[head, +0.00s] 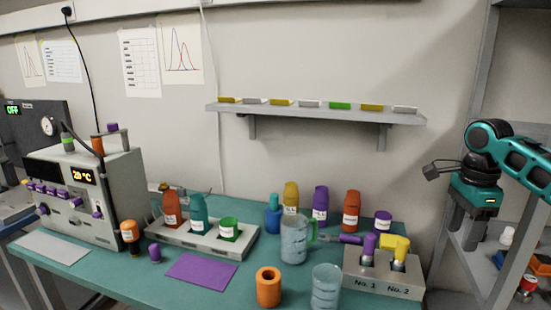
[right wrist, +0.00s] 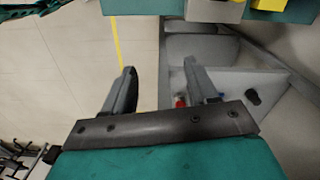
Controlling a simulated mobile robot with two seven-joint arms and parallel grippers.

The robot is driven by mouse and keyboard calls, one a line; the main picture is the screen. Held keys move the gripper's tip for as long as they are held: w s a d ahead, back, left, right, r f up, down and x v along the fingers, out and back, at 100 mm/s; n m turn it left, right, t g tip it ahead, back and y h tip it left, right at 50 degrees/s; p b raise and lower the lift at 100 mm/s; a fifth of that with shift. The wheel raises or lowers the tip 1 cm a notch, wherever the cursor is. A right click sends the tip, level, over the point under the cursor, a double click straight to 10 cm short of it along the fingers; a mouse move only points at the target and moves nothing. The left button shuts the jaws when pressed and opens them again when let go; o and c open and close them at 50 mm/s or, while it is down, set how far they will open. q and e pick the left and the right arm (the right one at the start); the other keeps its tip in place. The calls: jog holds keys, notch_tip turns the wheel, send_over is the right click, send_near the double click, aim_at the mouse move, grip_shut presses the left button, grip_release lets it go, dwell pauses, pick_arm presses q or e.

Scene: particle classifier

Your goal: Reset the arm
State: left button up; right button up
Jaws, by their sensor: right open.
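My right arm comes in from the right edge of the head view, teal and black. Its right gripper (head: 463,226) hangs pointing down at the right of the bench, apart from everything on it. In the right wrist view, the two grey fingers of the right gripper (right wrist: 160,70) stand apart with nothing between them. My left arm and left gripper do not show.
The teal bench (head: 130,287) carries a grey instrument (head: 90,195), a bottle rack (head: 185,238), a jug (head: 294,238), a beaker (head: 326,287) and a two-slot holder (head: 375,281). A wall shelf (head: 320,113) is above; a grey rack (head: 490,240) stands behind the right gripper.

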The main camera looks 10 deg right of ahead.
jog(key=s+a+f+n+t, duration=0.1)
jog(key=s+a+f+n, duration=0.2)
jog(key=a+f+n, duration=0.65)
jog(key=s+a+f+n, duration=0.3)
jog(key=a+f+n, duration=0.4)
jog(key=a+f, duration=0.55)
jog(key=s+a+n+t+y, duration=0.1)
jog(key=s+a+n+t, duration=0.1)
jog(key=s+a+n, duration=0.45)
jog(key=s+r+n, duration=0.1)
jog(key=s, duration=0.8)
jog(key=w+a+f+t+y, duration=0.1)
jog(key=w+a+f+t, duration=0.2)
jog(key=w+f+t, duration=0.4)
jog(key=shift+w+f+n+t, duration=0.3)
jog(key=shift+f+t, duration=0.1)
jog(key=shift+f, duration=0.5)
